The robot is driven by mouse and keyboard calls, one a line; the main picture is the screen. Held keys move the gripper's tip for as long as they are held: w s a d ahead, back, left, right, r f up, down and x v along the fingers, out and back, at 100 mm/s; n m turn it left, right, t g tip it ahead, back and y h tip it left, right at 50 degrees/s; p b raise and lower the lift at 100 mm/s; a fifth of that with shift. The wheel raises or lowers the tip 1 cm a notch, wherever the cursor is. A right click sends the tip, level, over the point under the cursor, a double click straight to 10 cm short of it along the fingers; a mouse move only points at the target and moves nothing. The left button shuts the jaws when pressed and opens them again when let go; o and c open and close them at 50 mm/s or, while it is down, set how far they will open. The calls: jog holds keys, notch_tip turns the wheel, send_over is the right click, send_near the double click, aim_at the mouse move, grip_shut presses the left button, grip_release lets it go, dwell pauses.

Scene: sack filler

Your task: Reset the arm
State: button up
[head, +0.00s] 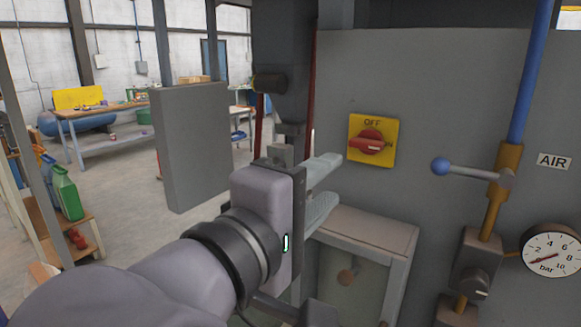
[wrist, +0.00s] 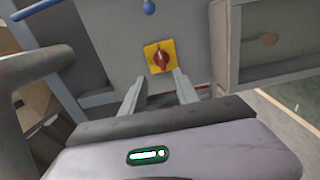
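My gripper (head: 332,180) is open and empty, its two fingers apart in front of the grey machine panel. In the wrist view the fingers (wrist: 158,80) show with a gap between them. Beyond the gap is a red rotary switch (head: 371,141) on a yellow plate (head: 358,155), also in the wrist view (wrist: 160,58). The fingers look apart from it. The plate reads OFF at the top, with an N showing at the right. The knob's handle lies roughly level, towards the N.
Right of the switch, a blue-balled lever (head: 441,166) sits on a yellow and blue pipe. A round pressure gauge (head: 552,251) is at the far right. A framed box (head: 375,232) stands below the fingers. A dark column (head: 285,50) rises behind my gripper. Open floor lies left.

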jog(key=s+d+f+m+g+y, duration=0.3)
jog(key=d+f+g, duration=0.4)
jog(key=d+f, duration=0.55)
jog(key=s+a+f+m+g+y, duration=0.1)
jog(key=s+f+m+g+y, duration=0.2)
jog(key=f, duration=0.4)
jog(key=s+a+f+m+g+y, duration=0.1)
jog(key=s+f+m+y, duration=0.1)
jog(key=s+f, duration=0.35)
jog(key=a+m+y, duration=0.1)
jog(key=m, duration=0.1)
jog(key=a+f+m+t+y, duration=0.1)
jog(key=a+m+y, duration=0.1)
jog(key=w+a+f+m+t+y, duration=0.1)
jog(key=a+m, duration=0.1)
jog(key=m, duration=0.1)
jog(key=shift+a+y, duration=0.25)
jog(key=shift+y, duration=0.05)
